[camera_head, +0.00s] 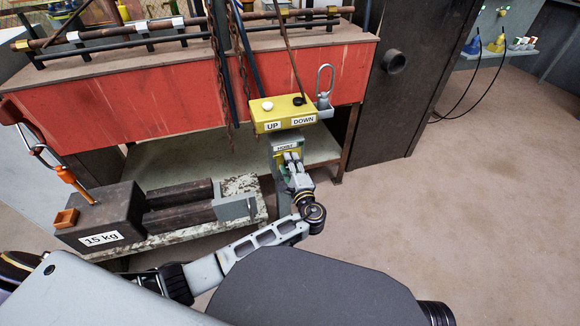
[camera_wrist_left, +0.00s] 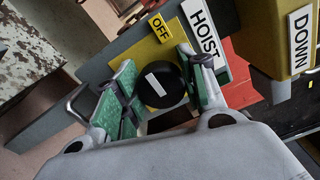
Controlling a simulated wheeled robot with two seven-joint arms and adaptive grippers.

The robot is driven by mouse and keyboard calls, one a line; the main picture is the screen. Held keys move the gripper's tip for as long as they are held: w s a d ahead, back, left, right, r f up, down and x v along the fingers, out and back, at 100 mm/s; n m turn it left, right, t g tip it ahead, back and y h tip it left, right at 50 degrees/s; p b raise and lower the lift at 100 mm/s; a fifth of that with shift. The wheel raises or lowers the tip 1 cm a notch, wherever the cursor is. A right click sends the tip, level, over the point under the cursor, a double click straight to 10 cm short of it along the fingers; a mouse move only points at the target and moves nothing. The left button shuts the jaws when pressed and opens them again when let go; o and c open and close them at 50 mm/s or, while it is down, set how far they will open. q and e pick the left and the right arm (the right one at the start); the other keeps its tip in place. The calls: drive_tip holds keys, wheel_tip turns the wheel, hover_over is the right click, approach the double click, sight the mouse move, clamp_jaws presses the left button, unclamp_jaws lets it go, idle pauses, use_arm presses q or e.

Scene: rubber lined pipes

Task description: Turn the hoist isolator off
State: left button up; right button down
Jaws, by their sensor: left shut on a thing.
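The hoist isolator is a round black knob (camera_wrist_left: 172,82) with a white mark, on a yellow plate (camera_wrist_left: 147,50) on a grey box. The mark slants toward the upper left in the left wrist view. A yellow OFF label (camera_wrist_left: 159,28) and a white HOIST label (camera_wrist_left: 203,35) are beside the knob. In the head view the HOIST label (camera_head: 286,147) shows above my left gripper (camera_head: 290,160), which hides the knob. In the left wrist view my left gripper (camera_wrist_left: 165,88) is shut on the knob, a green-padded finger at each side. My right gripper is not in view.
A yellow UP/DOWN button box (camera_head: 283,112) sits just above the isolator. A red-sided bench (camera_head: 130,95) with pipes and hanging chains stands behind. A 15 kg weight block (camera_head: 98,215) rests on a low stand at left. Floor at right is clear.

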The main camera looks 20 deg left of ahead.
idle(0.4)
use_arm(q)
drive_tip(key=o, duration=1)
drive_tip(key=shift+o, duration=0.2)
drive_tip(key=shift+s, duration=0.1)
drive_tip(key=v, duration=0.7)
drive_tip(key=shift+d, duration=0.15)
drive_tip(key=shift+s+f, duration=0.1)
drive_tip(key=shift+s, duration=0.1)
